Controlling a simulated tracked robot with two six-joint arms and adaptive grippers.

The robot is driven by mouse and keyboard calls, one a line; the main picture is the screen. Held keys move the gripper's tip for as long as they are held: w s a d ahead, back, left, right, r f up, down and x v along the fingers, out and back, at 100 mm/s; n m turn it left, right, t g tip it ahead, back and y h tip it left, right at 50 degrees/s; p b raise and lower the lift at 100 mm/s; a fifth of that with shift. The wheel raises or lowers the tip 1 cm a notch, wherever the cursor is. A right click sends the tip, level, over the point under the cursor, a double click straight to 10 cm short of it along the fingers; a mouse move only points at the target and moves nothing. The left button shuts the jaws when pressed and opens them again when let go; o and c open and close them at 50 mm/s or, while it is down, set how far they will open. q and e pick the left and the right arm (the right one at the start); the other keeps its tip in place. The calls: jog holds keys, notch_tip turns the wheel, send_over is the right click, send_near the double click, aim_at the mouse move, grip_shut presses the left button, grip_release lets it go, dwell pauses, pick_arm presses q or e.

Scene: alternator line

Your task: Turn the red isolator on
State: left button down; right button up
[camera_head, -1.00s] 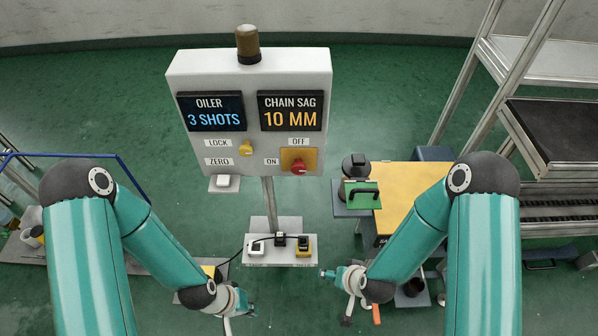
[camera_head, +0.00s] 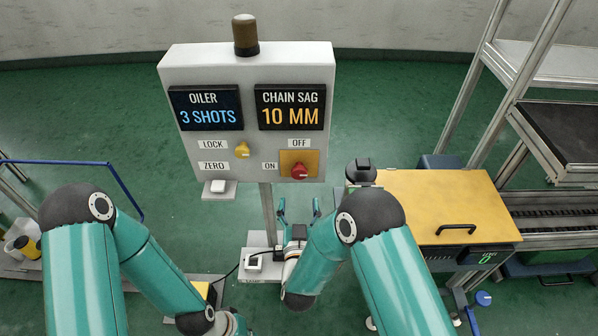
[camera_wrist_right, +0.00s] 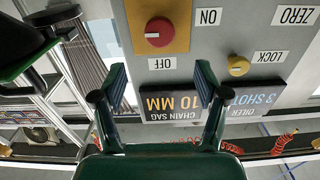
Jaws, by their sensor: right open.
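The red isolator (camera_head: 299,171) is a round red knob on a yellow plate, at the lower right of the grey panel (camera_head: 328,110). An ON label is left of it and an OFF label above it; I cannot tell which its handle points at. In the right wrist view the isolator (camera_wrist_right: 159,31) appears upside down, beyond the fingertips. My right gripper (camera_head: 299,208) is open and empty below the panel, apart from the isolator; its two fingers also show in the wrist view (camera_wrist_right: 161,82). My left gripper (camera_head: 236,322) is low at the bottom edge, mostly hidden.
A yellow lock knob (camera_head: 242,150) is left of the isolator. A white ZERO button (camera_head: 218,187) sticks out below the panel. A yellow-topped machine (camera_head: 420,195) stands to the right. Open green floor lies left of the panel.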

aim_at(302, 177)
jog(key=w, duration=1.2)
jog(key=c, duration=1.1)
jog(key=shift+f+m+b, duration=0.25)
jog(key=shift+m+b, duration=0.25)
jog(key=shift+b, duration=0.35)
jog(key=shift+c, duration=0.2)
jog(key=m+b, duration=0.5)
jog(key=b, duration=0.3)
jog(key=m+b, duration=0.5)
jog(key=b, duration=0.3)
jog(key=m+b, duration=0.5)
jog(key=b, duration=0.3)
jog(key=shift+d+f, duration=0.35)
jog(key=shift+r+m+b, duration=0.1)
jog(key=shift+m+b, duration=0.8)
jog(key=shift+b, duration=0.25)
